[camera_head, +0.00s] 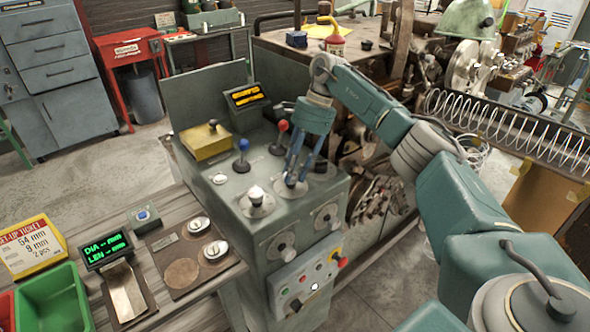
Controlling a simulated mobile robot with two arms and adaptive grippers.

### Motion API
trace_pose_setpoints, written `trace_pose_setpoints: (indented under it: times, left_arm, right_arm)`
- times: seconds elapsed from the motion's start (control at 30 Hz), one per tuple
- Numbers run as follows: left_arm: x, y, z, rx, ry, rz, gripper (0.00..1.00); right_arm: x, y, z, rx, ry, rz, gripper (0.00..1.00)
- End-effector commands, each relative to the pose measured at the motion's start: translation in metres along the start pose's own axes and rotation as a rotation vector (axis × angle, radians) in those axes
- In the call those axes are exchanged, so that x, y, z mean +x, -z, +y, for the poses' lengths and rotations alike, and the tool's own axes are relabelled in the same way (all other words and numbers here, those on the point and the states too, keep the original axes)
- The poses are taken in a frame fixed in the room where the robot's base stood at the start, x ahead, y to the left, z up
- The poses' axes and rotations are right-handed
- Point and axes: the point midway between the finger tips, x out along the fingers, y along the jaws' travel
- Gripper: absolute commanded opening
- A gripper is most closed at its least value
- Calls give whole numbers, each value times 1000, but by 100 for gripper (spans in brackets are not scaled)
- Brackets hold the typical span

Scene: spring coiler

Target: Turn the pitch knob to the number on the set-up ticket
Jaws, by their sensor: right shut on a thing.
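The set-up ticket (31,248) stands in a yellow frame at the left and appears to read 64 mm, 9 mm, 2 pcs. The grey console (222,232) carries several levers and knobs. My right gripper (292,180) points down at the console top and is shut on a small knob (290,188) near its right part. The fingers hide most of this knob, and its number and label cannot be read. Other dial knobs sit on the console front, one at the left (287,253) and one at the right (329,222). My left gripper is not in view.
Blue-topped (243,145) and red-topped (282,127) levers stand close to the gripper's left. A silver-topped lever (256,196) is nearer. A yellow box (206,142) and small display (245,97) sit behind. The green bin (52,300) is at lower left.

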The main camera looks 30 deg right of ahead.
Motion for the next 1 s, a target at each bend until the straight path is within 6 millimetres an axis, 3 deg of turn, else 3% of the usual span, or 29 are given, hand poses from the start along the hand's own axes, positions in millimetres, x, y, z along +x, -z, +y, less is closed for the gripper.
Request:
trace_pose_setpoints:
  times: [0.03,0.07,0.13,0.67,0.77,1.0]
  left_arm:
    - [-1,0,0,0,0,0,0]
    - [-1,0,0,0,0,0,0]
    - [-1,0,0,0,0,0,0]
    - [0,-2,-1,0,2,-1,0]
    - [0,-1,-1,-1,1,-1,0]
    - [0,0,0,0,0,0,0]
  right_arm:
    - [-5,-7,-5,-10,18,-11,5]
    - [-5,-7,-5,-10,18,-11,35]
    - [-5,-7,-5,-9,18,-11,48]
    - [-7,-2,-2,-2,7,-3,48]
    - [-20,-2,-3,-1,10,-3,48]
    - [-72,-3,-3,-1,11,-4,48]
